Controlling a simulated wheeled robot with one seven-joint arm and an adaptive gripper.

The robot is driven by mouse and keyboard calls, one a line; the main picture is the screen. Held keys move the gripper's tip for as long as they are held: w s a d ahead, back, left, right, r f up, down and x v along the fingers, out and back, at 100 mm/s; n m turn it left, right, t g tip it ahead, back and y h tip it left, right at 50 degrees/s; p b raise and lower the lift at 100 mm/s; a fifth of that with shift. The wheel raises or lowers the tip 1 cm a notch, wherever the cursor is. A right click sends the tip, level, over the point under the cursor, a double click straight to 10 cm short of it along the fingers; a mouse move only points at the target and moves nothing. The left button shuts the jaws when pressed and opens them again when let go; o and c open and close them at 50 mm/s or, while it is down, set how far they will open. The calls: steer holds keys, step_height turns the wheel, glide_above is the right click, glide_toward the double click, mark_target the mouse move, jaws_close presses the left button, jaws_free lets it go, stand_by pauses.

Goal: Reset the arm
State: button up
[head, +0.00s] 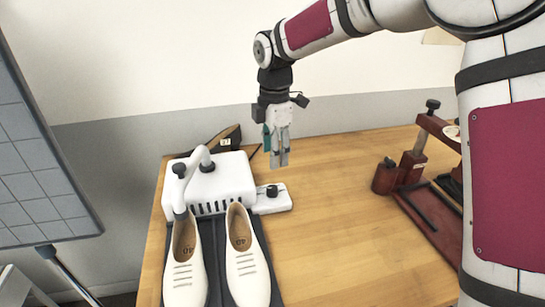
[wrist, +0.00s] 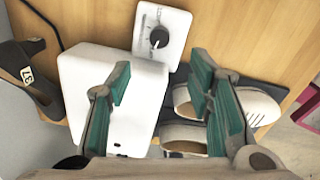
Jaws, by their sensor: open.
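My gripper (head: 277,150) hangs from my arm above the wooden table, pointing down. It is to the right of and above a white machine with a curved tube (head: 222,181). In the wrist view my gripper (wrist: 165,90) shows two green-padded fingers spread apart with nothing between them. Below them in that view are the white machine body (wrist: 80,75), its control box with a black knob (wrist: 160,35) and part of the white shoes (wrist: 255,104).
Two white shoes, left (head: 184,265) and right (head: 245,262), lie on a dark mat at the table's front left. A dark red clamp-like device (head: 430,200) stands at the right. The table's middle is clear. A grid panel (head: 35,160) stands far left.

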steer(key=s+d+r+m+t+h+p, duration=0.1)
steer(key=s+d+r+m, duration=0.5)
steer(key=s, duration=0.3)
steer(key=s+d+r+m+t+h+p, duration=0.1)
steer(key=s+d+r+m, duration=0.5)
steer(key=s, duration=0.4)
steer(key=s+d+m+y, duration=0.1)
steer(key=s+d+m, duration=0.1)
steer(key=s+m, duration=0.3)
steer(key=s+d+f+m+t, duration=0.1)
steer(key=s+d+m, duration=0.2)
steer(key=s, duration=0.7)
steer(key=m, duration=0.2)
steer(key=shift+s+f+m+t+y, duration=0.2)
steer(key=shift+m+t+y, duration=0.1)
steer(key=shift+m+y, duration=0.1)
